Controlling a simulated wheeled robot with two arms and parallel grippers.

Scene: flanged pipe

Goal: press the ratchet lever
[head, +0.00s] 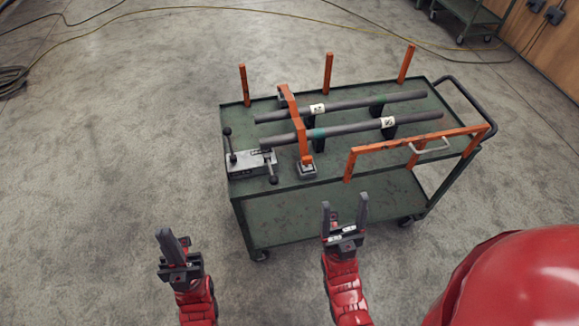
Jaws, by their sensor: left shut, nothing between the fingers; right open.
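A grey metal block (248,163) sits on the left end of the green cart's top. Two dark levers with black knobs stand on it: one lever (230,146) at its far left corner, upright, and another lever (269,167) at its front right. I cannot tell which is the ratchet lever. My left gripper (168,233) is shut and empty, left of and in front of the cart, apart from the block. My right gripper (345,203) is open and empty in front of the cart's near side, right of the block. Neither gripper touches a lever.
Two grey pipes (420,118) lie across black supports on the green cart (330,190). An orange clamp arm (300,130) crosses them near the block. Orange posts (328,72) line the far edge, and an orange rail (415,148) stands at the near right.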

